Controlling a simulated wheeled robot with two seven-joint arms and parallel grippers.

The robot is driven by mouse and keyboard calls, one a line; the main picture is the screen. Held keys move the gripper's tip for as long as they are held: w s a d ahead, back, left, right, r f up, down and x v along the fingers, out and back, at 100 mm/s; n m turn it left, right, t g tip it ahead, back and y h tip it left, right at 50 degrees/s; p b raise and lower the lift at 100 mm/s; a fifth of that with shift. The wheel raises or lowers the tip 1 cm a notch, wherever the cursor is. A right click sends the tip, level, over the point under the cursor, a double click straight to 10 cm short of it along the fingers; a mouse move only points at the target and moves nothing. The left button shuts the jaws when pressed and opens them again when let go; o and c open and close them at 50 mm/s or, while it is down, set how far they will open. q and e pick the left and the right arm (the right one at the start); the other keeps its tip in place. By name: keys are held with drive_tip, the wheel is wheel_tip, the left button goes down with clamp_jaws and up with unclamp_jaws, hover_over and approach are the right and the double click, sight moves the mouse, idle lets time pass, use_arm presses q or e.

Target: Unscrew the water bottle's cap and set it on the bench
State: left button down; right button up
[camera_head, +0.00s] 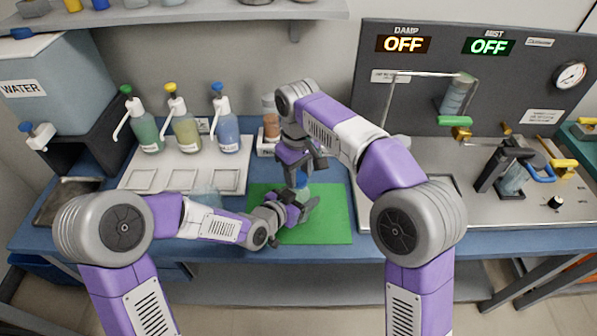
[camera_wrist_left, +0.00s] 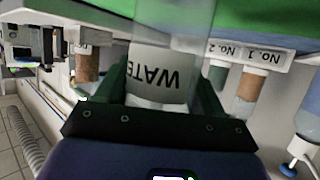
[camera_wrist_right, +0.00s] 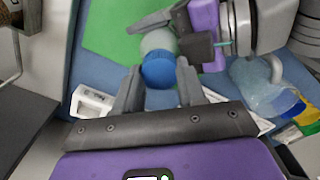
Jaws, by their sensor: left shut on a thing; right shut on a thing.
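The water bottle stands upright over the green mat (camera_head: 335,228). In the left wrist view the bottle (camera_wrist_left: 158,82) shows its WATER label upside down between the fingers. My left gripper (camera_head: 301,207) is low at the mat and shut on the bottle body. The blue cap (camera_wrist_right: 159,70) sits at the top of the bottle (camera_wrist_right: 157,42), between the fingertips of my right gripper (camera_wrist_right: 160,72). My right gripper (camera_head: 300,165) points down from above, shut on the cap. In the head view the grippers hide most of the bottle; whether the cap's thread is loose cannot be seen.
A clear beaker (camera_wrist_right: 262,85) is left of the mat. A steel apparatus with a clamp (camera_head: 505,170) is at right. The mat's right part is clear.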

drive_tip(key=n, duration=1.8)
drive_tip(key=shift+n, duration=0.4)
drive_tip(key=shift+r, duration=0.2)
drive_tip(key=shift+r, duration=0.9)
